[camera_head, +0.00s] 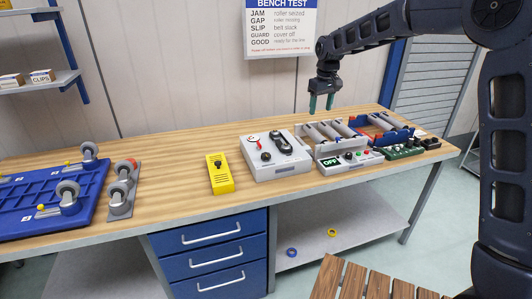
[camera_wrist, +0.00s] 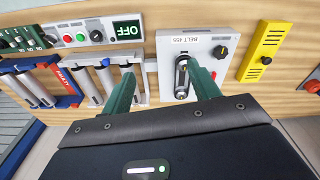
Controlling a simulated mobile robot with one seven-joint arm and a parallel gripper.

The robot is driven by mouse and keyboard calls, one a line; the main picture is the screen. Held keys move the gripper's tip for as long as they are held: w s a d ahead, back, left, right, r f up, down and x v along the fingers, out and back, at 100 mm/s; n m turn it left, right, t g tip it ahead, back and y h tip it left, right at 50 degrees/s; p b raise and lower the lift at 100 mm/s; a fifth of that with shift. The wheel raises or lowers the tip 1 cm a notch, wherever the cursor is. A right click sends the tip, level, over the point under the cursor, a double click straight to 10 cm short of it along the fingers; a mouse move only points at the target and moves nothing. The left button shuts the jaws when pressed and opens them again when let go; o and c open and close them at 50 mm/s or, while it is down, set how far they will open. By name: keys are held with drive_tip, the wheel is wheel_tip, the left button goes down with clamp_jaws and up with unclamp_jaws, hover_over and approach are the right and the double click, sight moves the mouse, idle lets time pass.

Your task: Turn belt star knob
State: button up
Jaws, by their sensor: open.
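The white belt unit (camera_head: 262,172) stands on the bench near the middle. In the wrist view its plate (camera_wrist: 203,43) is labelled BELT and carries a black belt loop (camera_wrist: 182,82). A black knob with an orange mark (camera_wrist: 220,51) sits beside the loop; it also shows as a dark knob (camera_head: 265,156) in the head view. I cannot make out whether it is star-shaped. My gripper (camera_head: 321,103) points down with green fingers spread and nothing between them. It is above the bench, apart from the unit. In the wrist view, one finger of my gripper (camera_wrist: 162,88) overlaps the unit's lower edge.
A control panel with a green OFF display (camera_head: 330,162) stands right of the belt unit, before a roller unit (camera_head: 322,132). A yellow box (camera_head: 219,174) is to its left. A blue caster tray (camera_head: 40,205) lies far left.

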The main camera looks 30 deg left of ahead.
sight(266, 154)
drive_tip(key=s+a+f+n, duration=0.1)
drive_tip(key=s+a+f, duration=0.1)
drive_tip(key=a+f, duration=0.35)
drive_tip(key=s+a+f+n, duration=0.1)
drive_tip(key=s+a+f, duration=0.1)
drive_tip(key=a, duration=0.6)
drive_tip(key=s+a+f+n, duration=0.1)
drive_tip(key=s+a+f, duration=0.25)
drive_tip(key=a, duration=0.25)
drive_tip(key=shift+g+h, duration=0.3)
drive_tip(key=shift+h, duration=0.1)
drive_tip(key=f, duration=0.7)
drive_tip(key=w+f, duration=0.1)
drive_tip(key=f, duration=0.3)
drive_tip(key=c, duration=1)
